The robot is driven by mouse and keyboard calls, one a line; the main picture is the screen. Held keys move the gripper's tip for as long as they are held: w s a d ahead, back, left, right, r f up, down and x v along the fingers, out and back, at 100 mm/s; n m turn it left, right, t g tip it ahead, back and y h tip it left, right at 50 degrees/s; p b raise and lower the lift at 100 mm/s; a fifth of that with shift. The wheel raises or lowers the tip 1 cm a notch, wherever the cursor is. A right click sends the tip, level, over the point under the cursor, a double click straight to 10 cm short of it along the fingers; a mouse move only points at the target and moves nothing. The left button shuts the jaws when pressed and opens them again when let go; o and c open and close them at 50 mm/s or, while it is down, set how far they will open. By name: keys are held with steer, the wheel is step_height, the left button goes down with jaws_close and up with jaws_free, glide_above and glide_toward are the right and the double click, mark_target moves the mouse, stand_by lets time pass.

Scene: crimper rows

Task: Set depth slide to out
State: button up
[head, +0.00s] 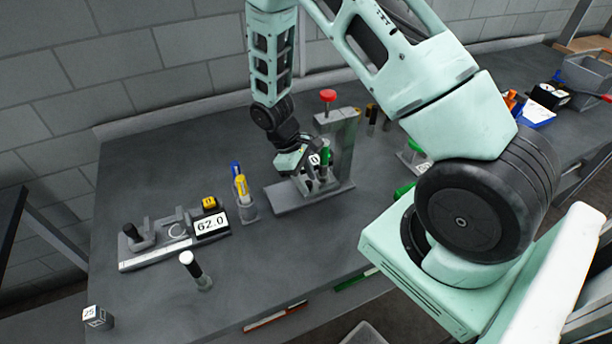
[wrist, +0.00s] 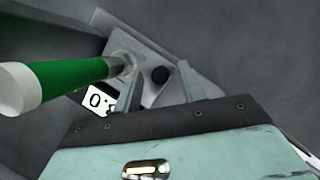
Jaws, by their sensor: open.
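The press stand (head: 345,140) stands on the bench with a red-topped knob above and a grey base. My gripper (head: 312,180) is low at the front of the stand, over its base. In the wrist view my gripper (wrist: 158,82) is open, its two fingers on either side of a small black knob (wrist: 160,75) on a grey plate (wrist: 148,60). I cannot tell whether this is the depth slide's knob or whether the fingers touch it. A white label (wrist: 99,101) with partly hidden digits is by the left finger.
Left on the bench are a gauge reading 62.0 (head: 211,224), a cup of markers (head: 246,211), a black-and-white upright piece (head: 195,272) and a small cube marked 25 (head: 97,317). A blue tray (head: 537,115) and grey bin (head: 588,77) are far right.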

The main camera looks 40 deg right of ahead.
steer(key=shift+f, duration=0.1)
jaws_close()
steer(key=shift+w+a, duration=0.2)
steer(key=shift+a, duration=0.5)
steer(key=shift+w+a, duration=0.25)
steer(key=shift+a, duration=0.5)
steer(key=shift+w+a, duration=0.2)
steer(key=shift+a, duration=0.5)
jaws_free()
steer(key=b+v, duration=0.4)
steer(key=v, duration=1.3)
steer(key=shift+r, duration=0.2)
steer(key=shift+w, duration=0.15)
